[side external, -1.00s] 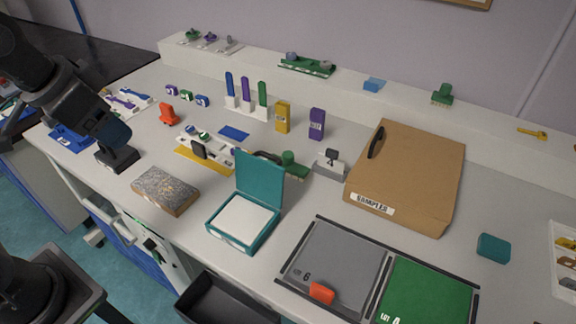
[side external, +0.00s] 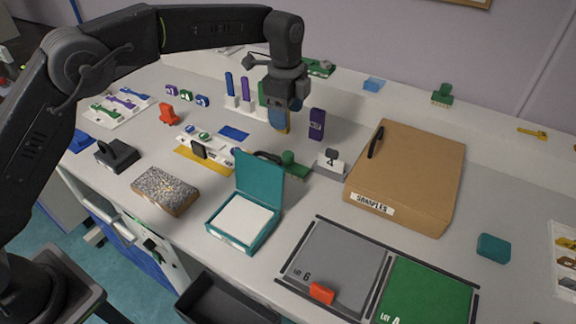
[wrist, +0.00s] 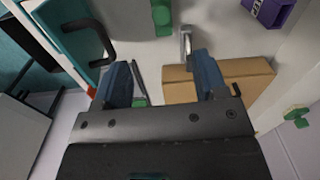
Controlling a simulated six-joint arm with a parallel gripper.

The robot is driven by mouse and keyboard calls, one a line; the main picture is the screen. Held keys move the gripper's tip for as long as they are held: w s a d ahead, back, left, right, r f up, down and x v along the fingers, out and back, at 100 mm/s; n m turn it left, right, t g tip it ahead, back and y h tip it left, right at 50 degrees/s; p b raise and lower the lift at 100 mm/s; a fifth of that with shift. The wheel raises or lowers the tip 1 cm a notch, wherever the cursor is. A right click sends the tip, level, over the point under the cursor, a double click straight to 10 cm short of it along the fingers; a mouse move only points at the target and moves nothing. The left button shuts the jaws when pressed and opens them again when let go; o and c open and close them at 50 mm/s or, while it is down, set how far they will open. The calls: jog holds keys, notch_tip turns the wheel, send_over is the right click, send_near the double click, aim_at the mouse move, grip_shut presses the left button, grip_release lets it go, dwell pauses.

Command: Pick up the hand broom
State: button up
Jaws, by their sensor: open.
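I cannot tell for sure which thing is the hand broom. The likeliest is a small green piece with a pale, bristle-like underside (side external: 442,95), standing on the raised back ledge at right; it seems to show at the right edge of the wrist view (wrist: 296,114). Another green piece with a raised knob (side external: 291,162) lies on the bench behind the teal box's lid, and shows at the top of the wrist view (wrist: 162,17). My gripper (side external: 279,122) points down above the bench near the purple box; its open blue fingers (wrist: 162,80) hold nothing.
A purple box (side external: 317,123) and upright coloured pieces (side external: 238,90) are close to my gripper. Grey and green mats (side external: 335,262) lie in front.

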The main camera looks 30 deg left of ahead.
aim_at(288, 154)
jog(key=shift+m, duration=0.3)
jog(key=f, duration=1)
jog(key=shift+w+d, duration=0.3)
jog(key=shift+a+f, duration=0.15)
jog(key=shift+f, duration=1.2)
jog(key=shift+a+f, duration=0.1)
jog(key=shift+f, duration=1.2)
jog(key=c, duration=1)
